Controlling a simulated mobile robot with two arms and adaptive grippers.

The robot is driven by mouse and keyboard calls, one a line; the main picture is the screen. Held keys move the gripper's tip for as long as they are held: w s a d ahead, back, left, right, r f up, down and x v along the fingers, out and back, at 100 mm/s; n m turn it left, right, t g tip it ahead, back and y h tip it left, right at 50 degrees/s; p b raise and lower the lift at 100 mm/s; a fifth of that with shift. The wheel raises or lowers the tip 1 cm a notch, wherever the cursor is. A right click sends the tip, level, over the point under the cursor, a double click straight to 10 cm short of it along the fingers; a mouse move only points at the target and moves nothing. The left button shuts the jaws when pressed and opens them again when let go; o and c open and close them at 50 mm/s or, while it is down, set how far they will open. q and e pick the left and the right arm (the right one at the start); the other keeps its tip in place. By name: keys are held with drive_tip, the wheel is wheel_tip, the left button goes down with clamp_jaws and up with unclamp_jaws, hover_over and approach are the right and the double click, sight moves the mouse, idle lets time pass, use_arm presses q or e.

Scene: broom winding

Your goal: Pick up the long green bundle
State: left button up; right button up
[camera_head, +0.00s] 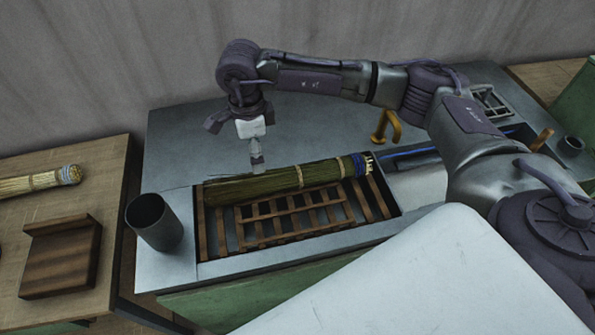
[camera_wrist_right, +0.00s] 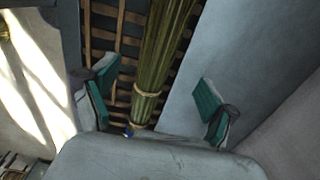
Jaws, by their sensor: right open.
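The long green bundle (camera_head: 275,183) lies across a wooden slatted rack in a recess of the grey workbench. Tan bands tie it, and its right end has a blue wrap with pale stalk ends. My right gripper (camera_head: 257,160) hangs above the bundle's back edge, left of its middle, pointing down. In the right wrist view the green bundle (camera_wrist_right: 163,50) runs between the two spread teal-padded fingers of my right gripper (camera_wrist_right: 155,100), below them and apart from them. The gripper is open and empty. My left gripper is not in view.
A dark grey cup (camera_head: 154,222) stands left of the slatted rack (camera_head: 290,222). A yellow-brown handle (camera_head: 386,127) stands behind the bundle's right end. A side table at left holds a straw bundle (camera_head: 40,181) and a brown wooden block (camera_head: 62,258).

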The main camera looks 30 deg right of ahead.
sight(260, 178)
wheel_tip(260, 178, down, 7)
drive_tip(key=shift+p, duration=0.65)
drive_tip(key=shift+s+a+f+p, duration=0.1)
drive_tip(key=shift+f+p, duration=0.3)
drive_tip(key=shift+f, duration=0.1)
wheel_tip(260, 178, down, 4)
drive_tip(key=shift+r+p, duration=0.15)
drive_tip(key=shift+p, duration=0.55)
drive_tip(key=shift+f, duration=0.4)
drive_tip(key=shift+c, duration=0.3)
